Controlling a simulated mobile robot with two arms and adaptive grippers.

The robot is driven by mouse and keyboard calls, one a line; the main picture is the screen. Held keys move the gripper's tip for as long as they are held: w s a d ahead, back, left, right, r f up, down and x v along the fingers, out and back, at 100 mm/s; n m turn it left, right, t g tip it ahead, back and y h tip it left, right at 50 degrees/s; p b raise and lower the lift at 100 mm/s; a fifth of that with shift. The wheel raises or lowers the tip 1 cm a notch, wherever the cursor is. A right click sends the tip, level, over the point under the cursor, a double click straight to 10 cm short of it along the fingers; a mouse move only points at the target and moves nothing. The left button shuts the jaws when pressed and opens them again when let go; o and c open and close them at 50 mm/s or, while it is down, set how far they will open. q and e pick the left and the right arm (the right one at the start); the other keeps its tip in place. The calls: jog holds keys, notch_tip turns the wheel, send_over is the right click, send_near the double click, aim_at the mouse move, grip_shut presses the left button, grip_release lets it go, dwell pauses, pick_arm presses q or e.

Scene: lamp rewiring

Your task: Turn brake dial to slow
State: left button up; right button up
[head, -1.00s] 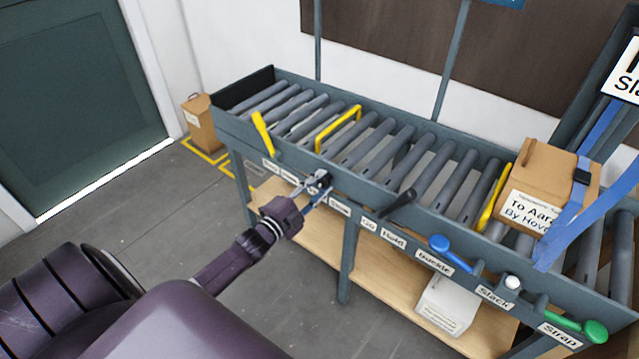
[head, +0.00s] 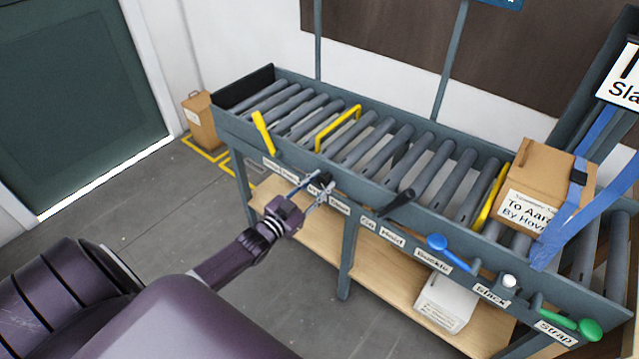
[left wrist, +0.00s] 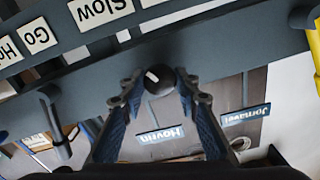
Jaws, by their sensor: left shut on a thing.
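The brake dial is a small black round knob on the front rail of the roller conveyor. It shows in the left wrist view (left wrist: 160,80), with a short white mark pointing to the upper left. The "Slow" label (left wrist: 100,8) is above and left of it there, upside down. In the head view the dial (head: 321,179) is partly hidden by my left gripper (head: 316,190). My left gripper's two blue-padded fingers (left wrist: 159,88) are on either side of the dial and shut on it. My right gripper is not in view.
A black lever (head: 399,207), a blue-knobbed lever (head: 440,243) and a green-knobbed lever (head: 588,329) stick out of the rail to the right. A yellow lever (head: 263,133) is to the left. A strapped carton (head: 545,180) sits on the rollers.

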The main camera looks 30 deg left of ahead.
pick_arm(q)
jog(key=shift+n, duration=1.6)
jog(key=o, duration=1.2)
jog(key=shift+c, duration=0.2)
jog(key=shift+s, duration=0.1)
jog(key=s+a, duration=0.1)
jog(key=s, duration=1.1)
jog(key=shift+w, duration=0.1)
